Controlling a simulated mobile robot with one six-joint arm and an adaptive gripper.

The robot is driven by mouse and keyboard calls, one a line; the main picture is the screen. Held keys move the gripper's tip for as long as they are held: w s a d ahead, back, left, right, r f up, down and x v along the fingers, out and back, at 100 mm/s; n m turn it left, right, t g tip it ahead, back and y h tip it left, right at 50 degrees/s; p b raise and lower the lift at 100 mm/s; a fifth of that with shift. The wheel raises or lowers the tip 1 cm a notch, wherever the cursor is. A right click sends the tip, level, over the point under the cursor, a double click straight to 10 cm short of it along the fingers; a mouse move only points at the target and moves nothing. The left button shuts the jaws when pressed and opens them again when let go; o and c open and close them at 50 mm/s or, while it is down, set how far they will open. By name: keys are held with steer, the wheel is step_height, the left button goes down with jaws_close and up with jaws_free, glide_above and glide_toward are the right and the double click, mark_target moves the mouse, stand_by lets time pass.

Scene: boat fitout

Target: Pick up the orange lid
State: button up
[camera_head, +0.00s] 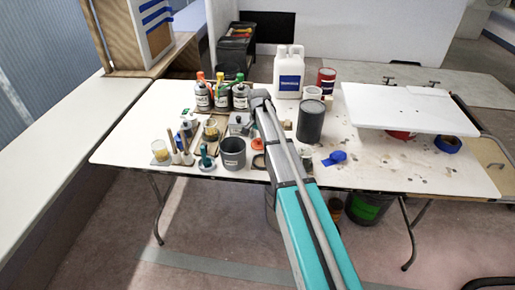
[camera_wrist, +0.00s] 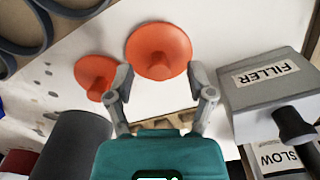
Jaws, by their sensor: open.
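In the wrist view, two orange round pieces lie on the white table. The larger orange disc (camera_wrist: 158,48) is ahead of my gripper (camera_wrist: 158,80), roughly centred between the fingertips. The smaller orange piece (camera_wrist: 92,72) is just left of the left finger, with a knob or stem partly behind that finger. I cannot tell for sure which one is the lid. My gripper is open, with nothing between its fingers. In the head view, one orange piece (camera_head: 257,143) shows left of my arm, near the front of the table; my gripper is hidden there.
A grey container labelled FILLER (camera_wrist: 270,80) stands close to my right finger. A dark grey cylinder (camera_wrist: 72,140) is at lower left. In the head view, a grey cup (camera_head: 233,153), a dark can (camera_head: 311,122) and several bottles crowd the table (camera_head: 130,135). A raised white board (camera_head: 400,108) is right.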

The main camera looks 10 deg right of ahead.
steer(key=shift+f+b, duration=0.45)
steer(key=shift+f, duration=0.3)
jaws_close()
